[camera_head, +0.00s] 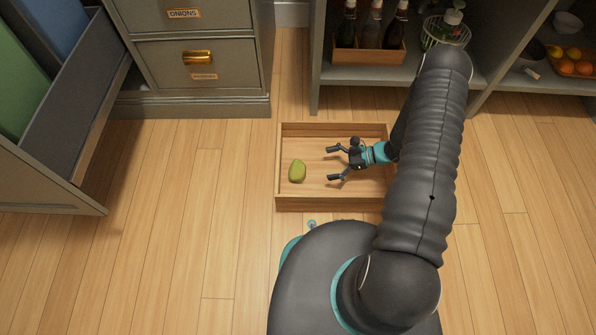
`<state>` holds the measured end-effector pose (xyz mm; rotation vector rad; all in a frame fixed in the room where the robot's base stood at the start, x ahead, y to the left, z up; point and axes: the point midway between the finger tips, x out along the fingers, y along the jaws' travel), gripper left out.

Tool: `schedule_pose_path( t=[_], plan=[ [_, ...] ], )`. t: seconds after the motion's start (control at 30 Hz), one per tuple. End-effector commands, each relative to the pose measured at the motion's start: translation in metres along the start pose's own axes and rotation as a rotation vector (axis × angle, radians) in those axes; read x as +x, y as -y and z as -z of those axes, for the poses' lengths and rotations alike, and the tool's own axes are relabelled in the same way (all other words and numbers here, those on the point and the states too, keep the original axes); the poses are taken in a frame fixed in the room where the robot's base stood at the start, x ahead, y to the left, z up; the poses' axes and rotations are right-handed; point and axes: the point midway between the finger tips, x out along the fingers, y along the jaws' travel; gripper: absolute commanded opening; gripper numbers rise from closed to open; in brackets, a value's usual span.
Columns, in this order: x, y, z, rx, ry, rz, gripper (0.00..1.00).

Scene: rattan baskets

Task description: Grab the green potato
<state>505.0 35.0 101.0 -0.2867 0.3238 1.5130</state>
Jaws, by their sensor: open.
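The green potato (297,170) lies in the left part of a shallow wooden tray (330,204) on the floor. It is a small, yellow-green oval. My gripper (331,164) is over the tray, to the right of the potato, with its two fingers pointing left. The fingers are spread apart and nothing is between them. There is a gap between the fingertips and the potato. My arm covers the right end of the tray.
A grey drawer cabinet (197,77) stands behind on the left, with an open bin door (75,125) at far left. Open shelves (425,75) behind hold bottles in a wooden crate (369,61), a wire basket and fruit. The floor left of the tray is clear.

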Motion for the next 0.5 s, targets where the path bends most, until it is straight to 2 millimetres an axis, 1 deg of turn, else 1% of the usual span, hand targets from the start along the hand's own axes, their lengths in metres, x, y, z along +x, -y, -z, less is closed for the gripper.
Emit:
schedule_pose_path(
  t=[0.03,0.1,0.3,0.4,0.5],
  plan=[
    [0.01,-0.001,0.0,-0.001,0.0,-0.006,1.0],
    [0.024,-0.002,0.0,-0.001,-0.001,-0.007,1.0],
    [0.057,-0.002,0.0,-0.002,0.0,-0.005,1.0],
    [0.068,-0.002,0.0,-0.001,-0.001,-0.005,1.0],
    [0.073,-0.001,-0.001,-0.001,-0.001,-0.003,1.0]
  ],
)
